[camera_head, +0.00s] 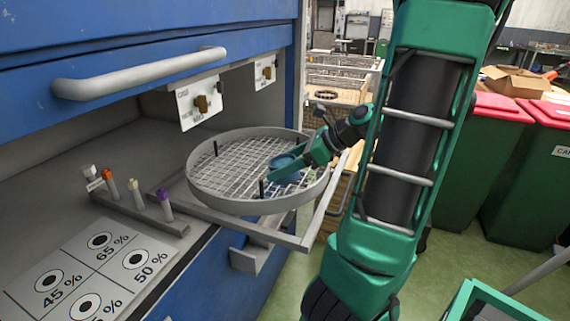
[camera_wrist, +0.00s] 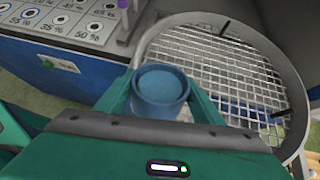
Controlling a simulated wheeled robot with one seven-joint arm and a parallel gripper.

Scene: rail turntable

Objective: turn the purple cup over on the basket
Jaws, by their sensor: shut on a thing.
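The basket (camera_head: 240,205) is a round grey tray with a wire-mesh floor and thin black posts; it fills the right of the wrist view (camera_wrist: 290,75). My gripper (camera_head: 290,165) is over the basket's right side in the head view. It is shut on a blue cup (camera_wrist: 162,88), which sits between the fingers; no purple cup shows. The cup's round rim and lighter blue recessed face point towards the wrist camera. In the head view the cup (camera_head: 284,162) is partly hidden by my gripper. I cannot tell whether it touches the mesh.
The basket sits on a grey rail frame (camera_head: 300,240) jutting from the blue cabinet (camera_head: 120,40). A rack of capped tubes (camera_head: 140,210) and a percentage-marked board (camera_head: 95,265) lie left. Green bins with red lids (camera_head: 490,110) stand right.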

